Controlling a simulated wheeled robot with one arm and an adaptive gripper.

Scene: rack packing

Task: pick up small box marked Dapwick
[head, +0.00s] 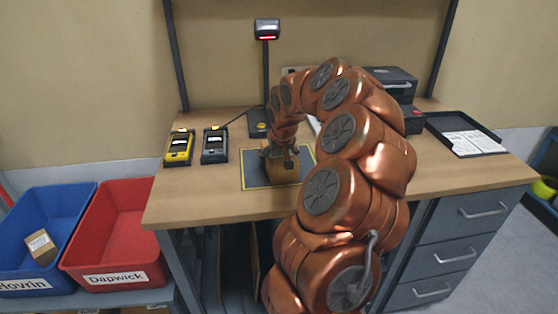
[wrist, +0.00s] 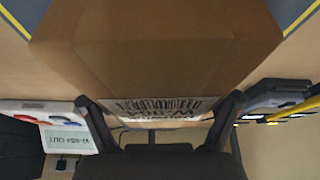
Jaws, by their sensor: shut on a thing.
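A small brown cardboard box (head: 284,170) is at the grey, yellow-edged mat (head: 256,183) on the table, partly hidden by my arm. My gripper (head: 281,148) is on it from above. In the wrist view the box (wrist: 165,50) fills the upper middle, with a white barcode label facing the camera, upside down and too partial to read a name. The gripper's two dark fingers (wrist: 162,108) are shut on its sides. I cannot tell whether the box touches the mat. The red bin (head: 112,225) is marked Dapwick and looks empty.
A blue bin (head: 60,205) marked Hovrin holds a small box (head: 41,246). Yellow (head: 179,148) and grey (head: 215,145) handheld devices lie left of the mat. A scanner on a stand (head: 267,75) rises behind it. A black tray (head: 463,134) with paper lies at right.

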